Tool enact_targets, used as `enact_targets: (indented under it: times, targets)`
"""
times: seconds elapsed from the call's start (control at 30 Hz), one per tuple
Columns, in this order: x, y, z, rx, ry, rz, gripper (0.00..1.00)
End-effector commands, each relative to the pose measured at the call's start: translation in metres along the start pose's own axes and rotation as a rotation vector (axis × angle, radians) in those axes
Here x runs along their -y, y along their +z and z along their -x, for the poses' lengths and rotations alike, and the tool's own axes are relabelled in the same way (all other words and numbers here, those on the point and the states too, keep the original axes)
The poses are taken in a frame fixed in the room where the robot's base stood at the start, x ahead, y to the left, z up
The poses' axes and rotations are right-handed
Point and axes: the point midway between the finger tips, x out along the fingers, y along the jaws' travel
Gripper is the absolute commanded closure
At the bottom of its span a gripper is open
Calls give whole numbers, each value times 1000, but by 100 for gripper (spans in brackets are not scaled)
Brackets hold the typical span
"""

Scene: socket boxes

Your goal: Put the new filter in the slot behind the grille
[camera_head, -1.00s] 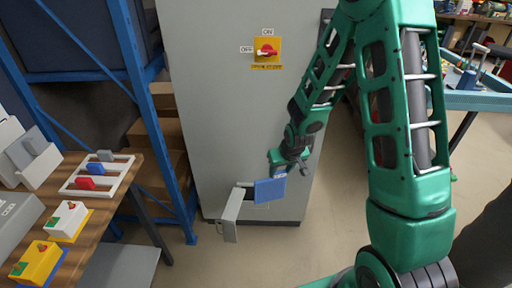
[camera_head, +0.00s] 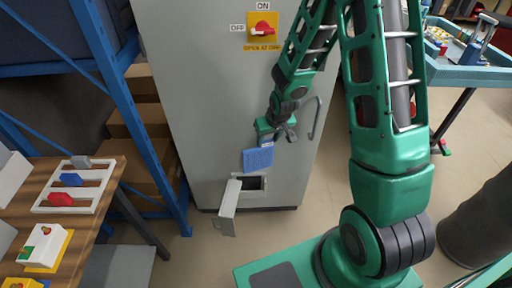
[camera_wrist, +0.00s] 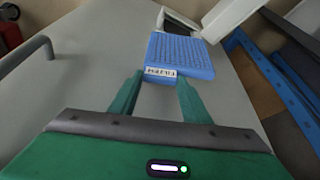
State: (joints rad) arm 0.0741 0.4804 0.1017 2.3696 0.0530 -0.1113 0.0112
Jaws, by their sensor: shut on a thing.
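A blue filter (camera_head: 258,158) with a white label is in my gripper (camera_head: 268,138), in front of the grey cabinet. In the wrist view the filter (camera_wrist: 178,54) lies between the ends of the green fingers (camera_wrist: 160,88), its label edge towards me. The grille (camera_head: 229,207) is a pale hinged door low on the cabinet and stands open to the left. The dark slot (camera_head: 252,183) shows beside it, below the filter. In the wrist view the filter covers part of the slot (camera_wrist: 180,22). The filter is apart from the slot in the head view.
The grey cabinet (camera_head: 200,90) has a red switch on a yellow plate (camera_head: 263,28) and a handle (camera_head: 315,118) at right. A blue rack (camera_head: 150,150) and a wooden bench (camera_head: 105,165) with a white tray (camera_head: 93,192) stand left. Floor in front is clear.

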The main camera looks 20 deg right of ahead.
Motion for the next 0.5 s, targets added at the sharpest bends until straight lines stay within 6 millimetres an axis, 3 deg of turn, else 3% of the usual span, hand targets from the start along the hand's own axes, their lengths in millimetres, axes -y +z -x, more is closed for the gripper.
enact_targets:
  times: [0.3,0.5]
  targets:
    - [25,-4,-50,15,67,-168,77]
    - [34,-6,-74,4,111,-260,77]
